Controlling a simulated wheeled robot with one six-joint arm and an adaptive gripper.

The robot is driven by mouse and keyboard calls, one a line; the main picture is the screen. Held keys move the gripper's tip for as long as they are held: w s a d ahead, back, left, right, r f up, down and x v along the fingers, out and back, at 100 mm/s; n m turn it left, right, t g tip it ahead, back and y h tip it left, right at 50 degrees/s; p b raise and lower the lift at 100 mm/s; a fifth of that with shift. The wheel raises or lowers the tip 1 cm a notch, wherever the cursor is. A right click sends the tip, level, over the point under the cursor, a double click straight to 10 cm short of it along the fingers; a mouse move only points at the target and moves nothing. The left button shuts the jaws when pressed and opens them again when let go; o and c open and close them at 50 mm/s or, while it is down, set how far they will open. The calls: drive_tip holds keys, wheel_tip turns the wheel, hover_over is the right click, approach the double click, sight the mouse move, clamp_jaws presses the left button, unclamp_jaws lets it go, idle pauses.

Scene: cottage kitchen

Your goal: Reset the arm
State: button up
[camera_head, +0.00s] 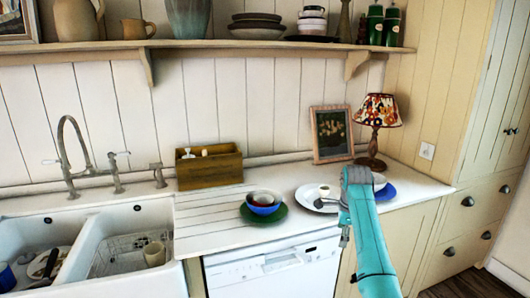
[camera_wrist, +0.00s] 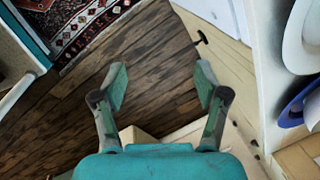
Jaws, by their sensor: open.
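My gripper (camera_wrist: 160,76) is open in the wrist view, with its two fingers spread wide apart. Nothing is between the fingers; dark wooden floor shows behind them. In the head view my teal arm rises from the lower right to a grey joint in front of the counter's right part. I cannot make out the fingers clearly in that view.
The counter (camera_head: 223,230) holds stacked bowls (camera_head: 263,203) on a green plate, a white plate (camera_head: 309,197) with a cup, a lamp (camera_head: 378,112), a picture frame (camera_head: 331,134) and a wooden box (camera_head: 208,168). A double sink (camera_head: 95,228) is left. A patterned rug (camera_wrist: 95,28) lies on the floor.

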drive_tip(key=s+a+f+n+t, duration=0.1)
drive_tip(key=s+f+n, duration=0.15)
drive_tip(key=f, duration=0.65)
drive_tip(key=s+a+f+n+t, duration=0.1)
drive_tip(key=s+f, duration=0.3)
drive_tip(key=f, duration=0.4)
drive_tip(key=s+f+n+t, duration=0.1)
drive_tip(key=s+f, duration=0.3)
drive_tip(key=f, duration=0.5)
drive_tip(key=s+a+f+n+t, duration=0.1)
drive_tip(key=s+f+n+t, duration=0.3)
drive_tip(key=s, duration=0.6)
drive_tip(key=s+a+f+n+g, duration=0.1)
drive_tip(key=s+a+f, duration=0.1)
drive_tip(key=s+f, duration=0.65)
drive_tip(key=s+a+r+n+t, duration=0.1)
drive_tip(key=s+r+n+t, duration=0.2)
drive_tip(key=s, duration=0.9)
drive_tip(key=s+r+n, duration=0.3)
drive_tip(key=s+r, duration=0.2)
drive_tip(key=s, duration=0.7)
drive_tip(key=s+r+n+t, duration=0.2)
drive_tip(key=s+r, duration=0.6)
drive_tip(key=r, duration=0.2)
drive_tip(key=s+r+n+t, duration=0.1)
drive_tip(key=s+r+n, duration=0.2)
drive_tip(key=s+r, duration=0.5)
wheel_tip(320, 180, up, 3)
drive_tip(key=shift+a+t, duration=0.4)
